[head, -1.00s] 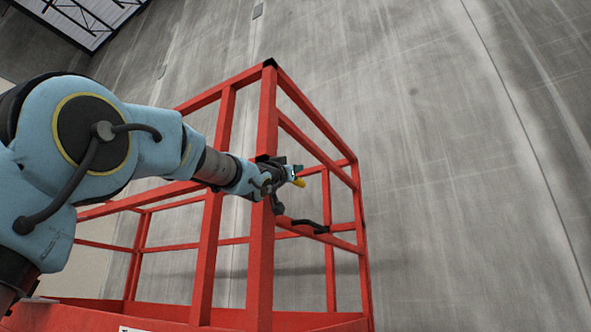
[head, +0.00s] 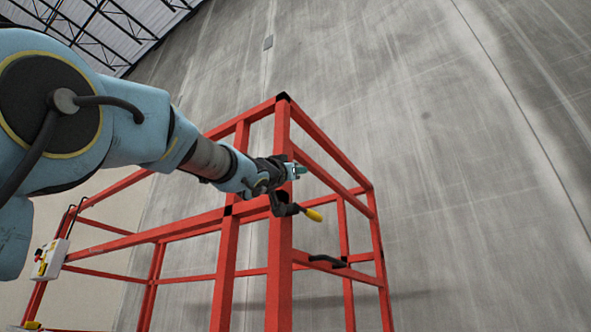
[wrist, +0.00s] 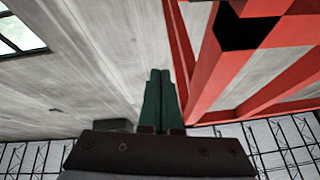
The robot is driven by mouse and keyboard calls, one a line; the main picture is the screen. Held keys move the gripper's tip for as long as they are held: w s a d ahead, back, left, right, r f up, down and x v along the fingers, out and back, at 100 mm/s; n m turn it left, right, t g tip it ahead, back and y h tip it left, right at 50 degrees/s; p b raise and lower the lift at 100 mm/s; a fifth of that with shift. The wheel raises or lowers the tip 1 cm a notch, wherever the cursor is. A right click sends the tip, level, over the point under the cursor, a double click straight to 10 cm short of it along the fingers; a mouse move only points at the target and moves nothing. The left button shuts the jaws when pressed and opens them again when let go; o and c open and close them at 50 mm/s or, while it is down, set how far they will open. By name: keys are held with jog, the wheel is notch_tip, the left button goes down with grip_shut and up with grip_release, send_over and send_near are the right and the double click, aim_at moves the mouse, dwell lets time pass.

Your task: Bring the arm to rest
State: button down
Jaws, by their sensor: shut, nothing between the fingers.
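My gripper (head: 300,170) shows in the head view at the end of my pale blue arm, which reaches in from the left. It is near the red corner post of a railed cage (head: 280,240), below the post's dark top cap, and overlaps the post in the picture. Whether it touches cannot be told. In the wrist view my two green fingers (wrist: 158,100) lie side by side, shut, with nothing between them. No copper tube is visible.
A dark lever with a yellow tip (head: 314,215) sits by the corner post, just below my gripper. A black handle (head: 326,261) is on a lower rail. A pale control box (head: 50,258) hangs at left. Red bars (wrist: 235,65) pass close to the fingers' right.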

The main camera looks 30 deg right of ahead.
jog(key=shift+s+a+r, duration=0.2)
jog(key=shift+s+a, duration=0.2)
jog(key=shift+a, duration=0.25)
